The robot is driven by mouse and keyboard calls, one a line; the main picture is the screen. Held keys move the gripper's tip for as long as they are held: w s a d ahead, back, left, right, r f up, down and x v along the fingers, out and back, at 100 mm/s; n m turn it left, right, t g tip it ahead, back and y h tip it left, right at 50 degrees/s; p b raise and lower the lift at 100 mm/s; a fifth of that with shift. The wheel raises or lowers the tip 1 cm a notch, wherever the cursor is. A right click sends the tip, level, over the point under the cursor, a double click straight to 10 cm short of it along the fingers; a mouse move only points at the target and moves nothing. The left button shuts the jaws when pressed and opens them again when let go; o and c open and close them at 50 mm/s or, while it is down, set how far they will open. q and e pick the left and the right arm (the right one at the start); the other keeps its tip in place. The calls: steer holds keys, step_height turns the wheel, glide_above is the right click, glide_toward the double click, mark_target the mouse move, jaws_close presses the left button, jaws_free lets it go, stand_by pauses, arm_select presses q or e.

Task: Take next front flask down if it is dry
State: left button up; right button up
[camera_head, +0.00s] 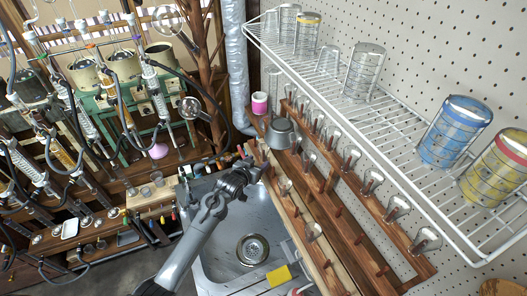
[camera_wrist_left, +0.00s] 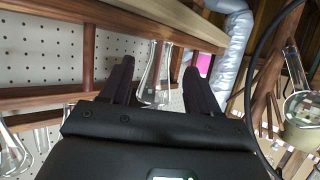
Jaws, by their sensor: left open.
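A wooden drying rack (camera_head: 345,222) with rows of pegs runs beside the sink. My left gripper (camera_head: 258,164) is at the far end of the front row. In the left wrist view, its open fingers (camera_wrist_left: 158,66) stand either side of a clear flask (camera_wrist_left: 154,84), with gaps visible. I cannot tell whether this glass is wet or dry. My right gripper is not in view.
A steel sink (camera_head: 222,238) with a yellow sponge (camera_head: 278,276) lies beneath my left arm. A grey pot (camera_head: 282,133) stands near the gripper. A white wire shelf (camera_head: 395,120) holding jars overhangs at right. Glassware and tubing crowd the left.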

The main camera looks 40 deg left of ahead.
mark_target(262, 158)
arm_select(q)
steer(key=shift+x, duration=2.2)
steer(key=shift+c, duration=0.2)
steer(key=c, duration=1)
steer(key=shift+c, duration=0.2)
steer(key=shift+s+r, duration=0.1)
steer(key=shift+r, duration=0.1)
